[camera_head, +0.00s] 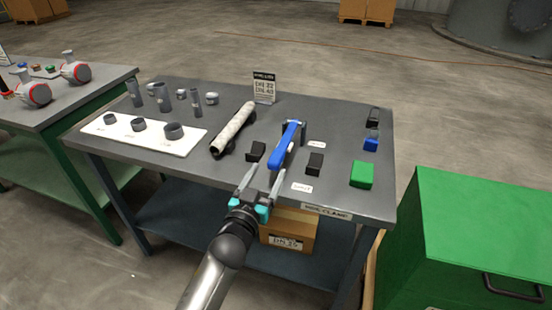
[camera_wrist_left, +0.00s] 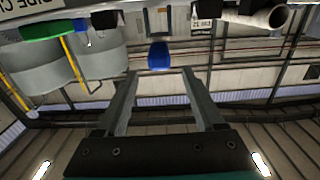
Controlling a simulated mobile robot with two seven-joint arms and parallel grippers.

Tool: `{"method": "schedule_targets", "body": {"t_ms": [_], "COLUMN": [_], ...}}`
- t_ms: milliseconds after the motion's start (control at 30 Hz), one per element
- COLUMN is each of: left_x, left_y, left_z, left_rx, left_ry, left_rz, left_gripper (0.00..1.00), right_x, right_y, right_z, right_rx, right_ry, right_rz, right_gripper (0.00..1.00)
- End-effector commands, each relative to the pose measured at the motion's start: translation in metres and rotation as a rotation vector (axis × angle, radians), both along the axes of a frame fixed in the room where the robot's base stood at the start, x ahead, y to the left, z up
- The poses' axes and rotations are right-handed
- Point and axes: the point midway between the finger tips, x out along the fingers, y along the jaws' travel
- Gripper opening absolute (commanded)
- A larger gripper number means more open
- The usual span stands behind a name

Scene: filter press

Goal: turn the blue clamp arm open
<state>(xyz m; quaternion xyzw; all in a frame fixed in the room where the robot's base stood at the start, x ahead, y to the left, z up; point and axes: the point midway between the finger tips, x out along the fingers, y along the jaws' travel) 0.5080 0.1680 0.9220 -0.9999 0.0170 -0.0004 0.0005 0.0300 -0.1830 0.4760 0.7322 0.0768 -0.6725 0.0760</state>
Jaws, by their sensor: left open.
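The blue clamp arm (camera_head: 285,146) stands on the grey workbench (camera_head: 340,125) in the head view, its near end pointing toward me. My left gripper (camera_head: 266,174) is at the bench's front edge, just short of that near end. Its two grey fingers are open, with nothing visible between them. In the left wrist view, which looks upside down, the blue clamp arm (camera_wrist_left: 158,56) shows end-on just beyond the gap of the left gripper (camera_wrist_left: 159,72). It seems roughly centred between the fingertips and not gripped. My right gripper is not in view.
Black blocks (camera_head: 315,163) (camera_head: 256,151) flank the clamp. A pale roll (camera_head: 233,129) lies left of it. A green block (camera_head: 362,174) and a blue block (camera_head: 371,144) sit right. A white board (camera_head: 110,127) with rings is far left. A green cabinet (camera_head: 480,230) stands at right.

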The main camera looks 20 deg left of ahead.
Motion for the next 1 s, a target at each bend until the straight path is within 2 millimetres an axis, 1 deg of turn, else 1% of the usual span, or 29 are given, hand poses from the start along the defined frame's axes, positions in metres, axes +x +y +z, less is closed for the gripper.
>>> {"method": "schedule_targets", "body": {"t_ms": [33, 200, 433, 600, 900, 967, 1000], "left_x": [0.009, 0.036, 0.062, 0.07, 0.072, 0.071, 0.071], "left_y": [0.0, -0.001, -0.002, -0.003, -0.003, -0.002, -0.002], "left_z": [0.0, 0.0, -0.001, -0.001, 0.0, 0.0, 0.0], "left_rx": [0.001, 0.0, -0.001, -0.001, -0.001, -0.001, -0.001], "left_ry": [-0.002, -0.002, -0.001, 0.0, 0.001, 0.001, 0.001], "left_rz": [0.0, 0.0, 0.0, 0.0, 0.0, 0.0, 0.0], "left_gripper": [0.7, 0.7, 0.7, 0.7, 0.7, 0.64, 0.6], "right_x": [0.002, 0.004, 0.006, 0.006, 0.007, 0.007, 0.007], "right_y": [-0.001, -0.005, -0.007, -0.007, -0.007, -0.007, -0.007], "right_z": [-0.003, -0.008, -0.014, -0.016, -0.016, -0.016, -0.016], "right_rx": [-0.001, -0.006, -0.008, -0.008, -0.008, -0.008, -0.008], "right_ry": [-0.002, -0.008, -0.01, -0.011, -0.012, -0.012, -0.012], "right_rz": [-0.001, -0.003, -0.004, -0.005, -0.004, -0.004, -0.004], "right_gripper": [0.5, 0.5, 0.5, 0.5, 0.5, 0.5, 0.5]}}
